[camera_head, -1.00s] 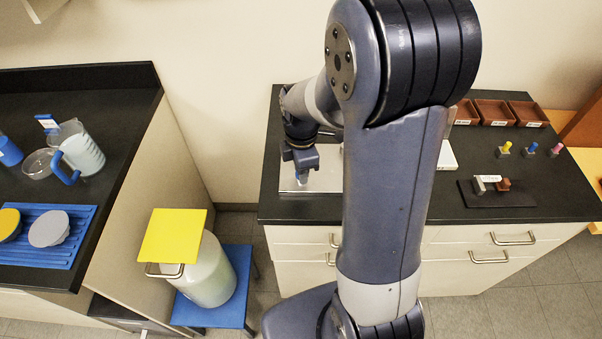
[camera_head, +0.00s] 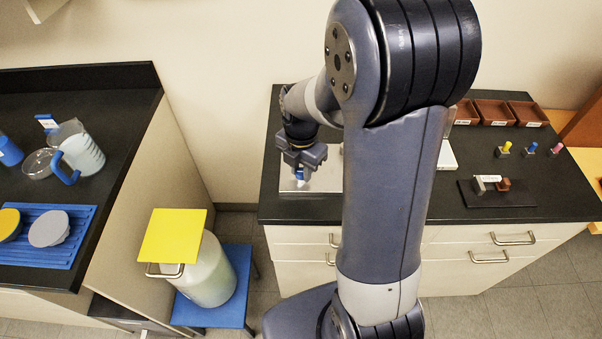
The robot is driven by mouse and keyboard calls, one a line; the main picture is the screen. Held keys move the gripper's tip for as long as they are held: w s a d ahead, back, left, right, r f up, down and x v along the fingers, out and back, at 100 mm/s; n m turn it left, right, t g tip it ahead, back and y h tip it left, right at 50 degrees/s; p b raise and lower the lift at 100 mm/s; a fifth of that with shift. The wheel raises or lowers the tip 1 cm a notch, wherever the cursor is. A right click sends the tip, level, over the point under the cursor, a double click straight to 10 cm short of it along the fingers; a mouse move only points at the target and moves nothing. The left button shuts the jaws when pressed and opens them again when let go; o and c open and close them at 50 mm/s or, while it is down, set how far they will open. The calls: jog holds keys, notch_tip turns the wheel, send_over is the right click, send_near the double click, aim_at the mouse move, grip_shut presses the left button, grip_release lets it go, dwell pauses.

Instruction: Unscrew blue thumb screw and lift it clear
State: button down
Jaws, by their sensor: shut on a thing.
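My gripper (camera_head: 302,178) points down over a pale metal plate (camera_head: 327,176) at the left of the far bench. It is shut on a small blue thing, which looks like the blue thumb screw (camera_head: 299,173). Only a sliver of blue shows between the fingers; the rest is hidden. I cannot tell whether the screw is still threaded in or raised. My arm covers the right part of the plate and whatever stands behind it.
Yellow (camera_head: 505,147), blue (camera_head: 532,147) and pink (camera_head: 557,148) knobs stand at the bench's right. Nearer is a dark base (camera_head: 510,199) with small blocks. Brown trays (camera_head: 492,112) line the back. A left bench (camera_head: 113,112) holds a jug (camera_head: 85,152) and blue rack (camera_head: 72,252).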

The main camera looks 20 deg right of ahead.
jog(key=n, duration=0.5)
jog(key=shift+s+f, duration=0.2)
jog(key=shift+f, duration=0.05)
jog(key=c, duration=1.6)
grip_release()
jog(key=shift+o, duration=1)
jog(key=shift+w+r, duration=0.1)
jog(key=shift+r, duration=0.05)
jog(key=m, duration=0.4)
jog(key=shift+w+m, duration=0.1)
jog(key=shift+m, duration=0.3)
jog(key=m, duration=0.4)
jog(key=shift+m, duration=0.3)
